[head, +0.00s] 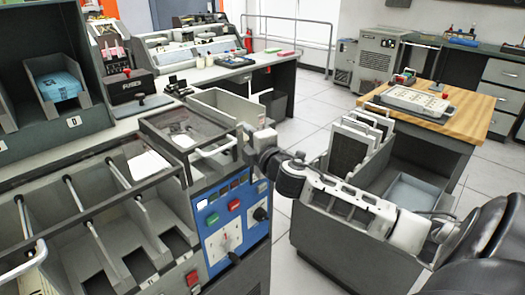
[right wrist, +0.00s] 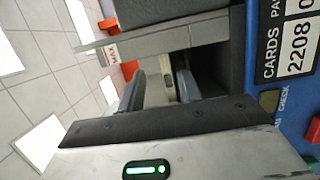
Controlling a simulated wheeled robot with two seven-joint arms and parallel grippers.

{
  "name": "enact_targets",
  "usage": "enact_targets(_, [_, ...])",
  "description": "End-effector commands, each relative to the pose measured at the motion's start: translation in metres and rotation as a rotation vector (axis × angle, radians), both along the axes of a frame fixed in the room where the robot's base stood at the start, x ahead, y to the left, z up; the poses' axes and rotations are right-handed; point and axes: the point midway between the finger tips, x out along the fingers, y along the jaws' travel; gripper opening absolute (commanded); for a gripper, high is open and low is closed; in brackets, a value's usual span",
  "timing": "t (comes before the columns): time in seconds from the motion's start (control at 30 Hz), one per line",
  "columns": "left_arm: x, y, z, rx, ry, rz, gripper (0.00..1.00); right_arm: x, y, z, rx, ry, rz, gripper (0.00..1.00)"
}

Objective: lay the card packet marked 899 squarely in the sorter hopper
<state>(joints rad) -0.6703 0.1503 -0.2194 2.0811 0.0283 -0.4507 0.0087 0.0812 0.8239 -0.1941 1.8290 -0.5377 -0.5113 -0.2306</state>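My right gripper (right wrist: 160,88) reaches in over the right end of the grey sorter, beside its blue control panel (head: 232,215). In the right wrist view its two dark fingers stand apart with something pale between them; I cannot tell whether they grip it. The sorter's top tray (head: 157,122), perhaps the hopper, has a grey rim and a small white piece (head: 182,140) inside. A white card stack (head: 150,164) lies in a sorter pocket. No 899 mark is readable anywhere. My left gripper is not in view.
A blue packet (head: 59,86) lies in a rack slot at the left. A grey cart (head: 345,215) with upright panels stands at the right, near my right arm. A wooden table (head: 458,88) is behind it. Tiled floor is clear between sorter and cart.

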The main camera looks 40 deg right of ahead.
Motion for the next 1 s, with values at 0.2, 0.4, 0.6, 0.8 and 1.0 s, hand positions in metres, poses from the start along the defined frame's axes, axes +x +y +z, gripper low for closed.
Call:
enact_targets(0.2, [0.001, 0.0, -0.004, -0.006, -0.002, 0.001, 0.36, -0.039, 0.008, -0.003, 0.0, 0.004, 0.004, 0.34])
enact_targets(0.4, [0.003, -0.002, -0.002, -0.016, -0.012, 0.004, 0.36, -0.079, 0.015, -0.003, 0.001, 0.005, 0.003, 0.34])
enact_targets(0.6, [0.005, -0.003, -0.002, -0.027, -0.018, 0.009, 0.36, -0.116, 0.021, -0.002, 0.002, 0.003, 0.001, 0.34])
enact_targets(0.8, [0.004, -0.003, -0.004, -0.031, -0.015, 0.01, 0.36, -0.14, 0.025, -0.001, 0.001, 0.002, 0.0, 0.34])
enact_targets(1.0, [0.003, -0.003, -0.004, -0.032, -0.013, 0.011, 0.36, -0.148, 0.027, 0.0, -0.001, 0.0, 0.0, 0.34])
